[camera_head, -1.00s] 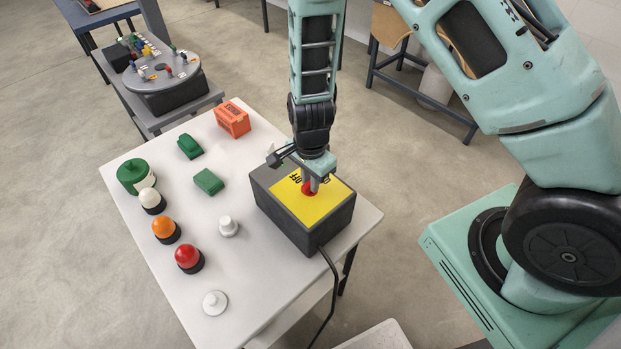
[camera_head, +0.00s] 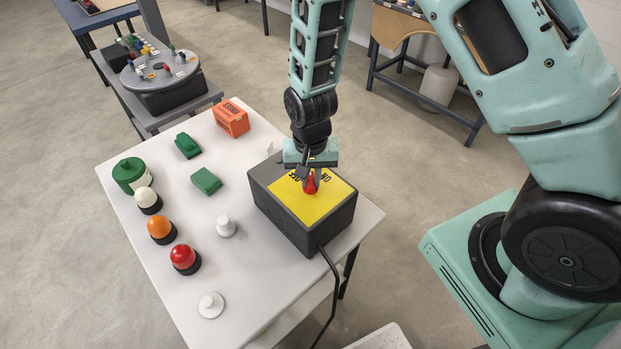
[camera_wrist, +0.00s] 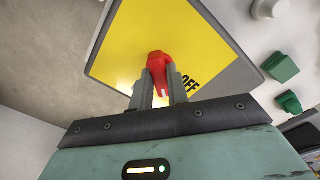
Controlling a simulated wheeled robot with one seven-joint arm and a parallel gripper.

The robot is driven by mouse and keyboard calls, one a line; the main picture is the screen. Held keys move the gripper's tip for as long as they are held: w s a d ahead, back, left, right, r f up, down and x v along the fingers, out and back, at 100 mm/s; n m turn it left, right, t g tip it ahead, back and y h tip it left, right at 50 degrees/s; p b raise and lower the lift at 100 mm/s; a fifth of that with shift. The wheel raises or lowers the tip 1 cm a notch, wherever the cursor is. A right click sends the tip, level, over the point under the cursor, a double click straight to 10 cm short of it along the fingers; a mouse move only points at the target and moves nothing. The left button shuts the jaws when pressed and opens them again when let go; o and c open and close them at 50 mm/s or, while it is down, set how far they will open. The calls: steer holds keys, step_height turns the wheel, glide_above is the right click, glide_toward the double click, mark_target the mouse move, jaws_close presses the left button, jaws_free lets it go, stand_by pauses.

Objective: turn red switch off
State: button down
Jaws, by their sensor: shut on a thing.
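The red switch (camera_head: 310,186) is a knob on the yellow top plate of a dark grey box (camera_head: 303,225) on the white table. The plate carries black "ON" and "OFF" lettering. My gripper (camera_head: 309,178) is above the plate with its fingers around the red switch. In the wrist view the red switch (camera_wrist: 158,68) sits between the two grey fingers of my gripper (camera_wrist: 160,85), which are shut on it. The "OFF" lettering (camera_wrist: 190,84) shows just right of the fingers; "ON" is hidden there.
Green blocks (camera_head: 206,181), an orange box (camera_head: 231,118) and white knobs (camera_head: 226,226) stand left of the grey box. A black cable (camera_head: 328,285) runs off the front edge.

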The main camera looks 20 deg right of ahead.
mark_target(310, 180)
steer(key=n+b, duration=0.1)
steer(key=n, duration=0.3)
steer(key=shift+w+n, duration=0.1)
steer(key=shift+n, duration=0.2)
steer(key=shift+n+b, duration=0.5)
steer(key=shift+n, duration=1.4)
steer(key=c, duration=1.4)
jaws_free()
steer(key=shift+o, duration=0.2)
steer(key=shift+r, duration=0.15)
step_height(310, 180, up, 17)
steer(key=b, duration=0.3)
steer(key=shift+r, duration=0.1)
